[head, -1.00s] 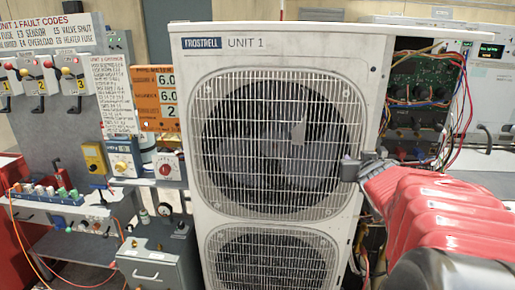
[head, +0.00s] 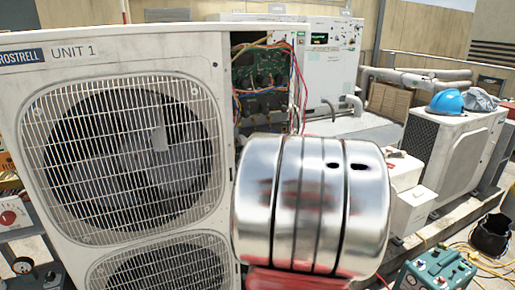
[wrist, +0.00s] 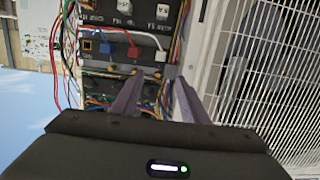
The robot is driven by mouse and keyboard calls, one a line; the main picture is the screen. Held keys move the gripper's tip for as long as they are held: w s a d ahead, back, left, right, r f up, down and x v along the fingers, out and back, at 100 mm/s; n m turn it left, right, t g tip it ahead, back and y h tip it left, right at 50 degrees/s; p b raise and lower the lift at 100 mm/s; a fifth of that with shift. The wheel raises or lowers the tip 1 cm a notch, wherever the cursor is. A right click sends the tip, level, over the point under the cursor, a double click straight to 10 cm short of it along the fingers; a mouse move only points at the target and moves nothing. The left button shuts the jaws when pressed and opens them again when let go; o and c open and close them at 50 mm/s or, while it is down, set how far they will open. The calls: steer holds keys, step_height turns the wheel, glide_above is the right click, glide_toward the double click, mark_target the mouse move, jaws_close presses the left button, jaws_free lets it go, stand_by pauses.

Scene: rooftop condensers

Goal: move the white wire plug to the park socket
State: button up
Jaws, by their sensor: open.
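In the wrist view a white wire (wrist: 125,30) arcs across a dark terminal panel and ends at a white plug (wrist: 160,56) in the panel's row. Beside it in that row are a red plug (wrist: 133,52), a blue plug (wrist: 105,49) and a yellow-rimmed dark socket (wrist: 87,46). I cannot tell which socket is the park socket. My gripper (wrist: 153,78) is open and empty, its two fingers apart and pointing at the panel just short of the white plug. In the head view my silver arm link hides my gripper and the lower panel.
The condenser unit (head: 130,38) has a fan grille beside the open wiring bay (head: 263,80). Loose red and green wires (wrist: 68,80) hang along the bay's edge. A second condenser (head: 455,140) with a blue helmet stands at the right. A teal box (head: 437,272) sits lower right.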

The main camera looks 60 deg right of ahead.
mark_target(242, 136)
steer(key=x, duration=1.3)
steer(key=shift+w+d, duration=0.1)
steer(key=shift+w, duration=0.3)
steer(key=shift+c, duration=0.5)
jaws_close()
stand_by(0.4)
